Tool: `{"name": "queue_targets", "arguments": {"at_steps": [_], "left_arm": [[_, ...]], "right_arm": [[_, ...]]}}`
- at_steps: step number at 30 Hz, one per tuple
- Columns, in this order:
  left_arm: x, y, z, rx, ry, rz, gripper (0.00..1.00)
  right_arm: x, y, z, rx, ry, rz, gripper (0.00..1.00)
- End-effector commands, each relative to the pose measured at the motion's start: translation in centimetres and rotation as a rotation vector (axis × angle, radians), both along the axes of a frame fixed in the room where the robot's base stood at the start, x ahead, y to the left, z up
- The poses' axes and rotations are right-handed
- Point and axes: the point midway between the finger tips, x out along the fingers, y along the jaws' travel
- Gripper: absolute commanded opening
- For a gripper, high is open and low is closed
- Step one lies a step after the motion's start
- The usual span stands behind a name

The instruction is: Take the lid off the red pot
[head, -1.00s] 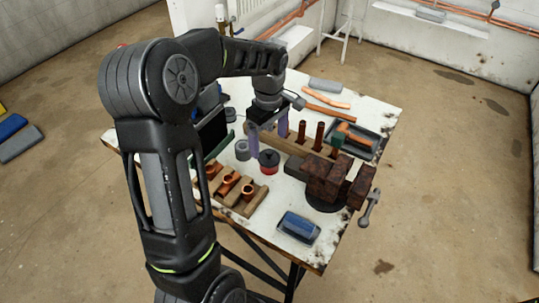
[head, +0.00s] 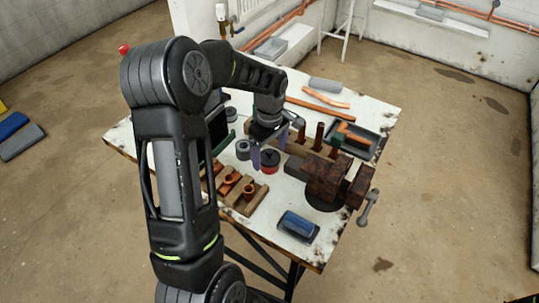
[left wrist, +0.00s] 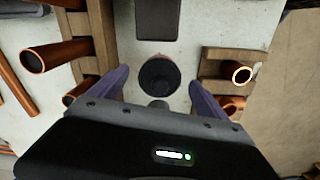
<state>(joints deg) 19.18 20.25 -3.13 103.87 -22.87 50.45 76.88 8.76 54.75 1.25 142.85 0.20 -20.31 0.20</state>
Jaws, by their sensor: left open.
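The red pot (head: 269,168) stands upright on the white workbench, with its dark lid (head: 270,155) on top. In the left wrist view the round dark lid (left wrist: 159,76) sits just ahead of the fingertips, near the midline. My left gripper (head: 269,157) is open, with purple fingers pointing down close by the pot. In the left wrist view the fingers of the left gripper (left wrist: 158,85) are spread wide, one to each side of the lid, with nothing between them gripped. Whether they are level with the lid is hard to tell. My right gripper is out of view.
A wooden rack with upright copper pipes (head: 319,135) stands behind the pot. A wooden block with copper fittings (head: 242,190) lies in front. A rusty vise (head: 325,174) and a blue brush-like item (head: 298,226) are to the right. A grey tin (head: 243,149) stands left.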

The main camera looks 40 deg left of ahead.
Motion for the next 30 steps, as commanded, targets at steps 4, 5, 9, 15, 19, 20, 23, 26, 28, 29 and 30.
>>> {"name": "queue_targets", "arguments": {"at_steps": [4, 5, 9, 15, 19, 20, 23, 26, 28, 29, 30], "left_arm": [[0.01, 0.01, 0.03, 0.000, 0.000, 0.000, 0.86], [0.01, 0.01, 0.03, 0.000, 0.000, 0.000, 0.86], [0.01, 0.01, 0.04, 0.000, 0.000, 0.000, 0.86], [0.01, 0.01, 0.05, 0.000, 0.000, 0.000, 0.76], [0.00, 0.01, 0.05, 0.000, 0.000, 0.000, 0.65], [0.00, 0.01, 0.05, 0.000, 0.000, 0.000, 0.63], [0.00, 0.01, 0.05, 0.000, 0.000, 0.000, 0.54], [0.00, 0.01, 0.05, 0.000, 0.000, 0.000, 0.46], [0.00, 0.01, 0.05, 0.000, 0.000, 0.001, 0.41], [0.00, 0.01, 0.05, 0.000, 0.000, 0.000, 0.38], [0.00, 0.01, 0.05, 0.000, 0.000, 0.000, 0.35]], "right_arm": [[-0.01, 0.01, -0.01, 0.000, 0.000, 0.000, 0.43], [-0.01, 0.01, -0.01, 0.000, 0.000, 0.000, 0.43], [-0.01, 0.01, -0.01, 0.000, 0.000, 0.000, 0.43], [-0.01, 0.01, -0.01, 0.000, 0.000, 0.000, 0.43], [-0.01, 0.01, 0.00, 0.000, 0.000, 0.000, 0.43], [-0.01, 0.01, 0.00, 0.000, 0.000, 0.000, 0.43], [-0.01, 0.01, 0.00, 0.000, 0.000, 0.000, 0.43], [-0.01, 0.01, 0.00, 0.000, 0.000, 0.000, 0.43], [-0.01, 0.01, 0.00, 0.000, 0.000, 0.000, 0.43], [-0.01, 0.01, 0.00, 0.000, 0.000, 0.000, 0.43], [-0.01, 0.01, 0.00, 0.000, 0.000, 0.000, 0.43]]}}
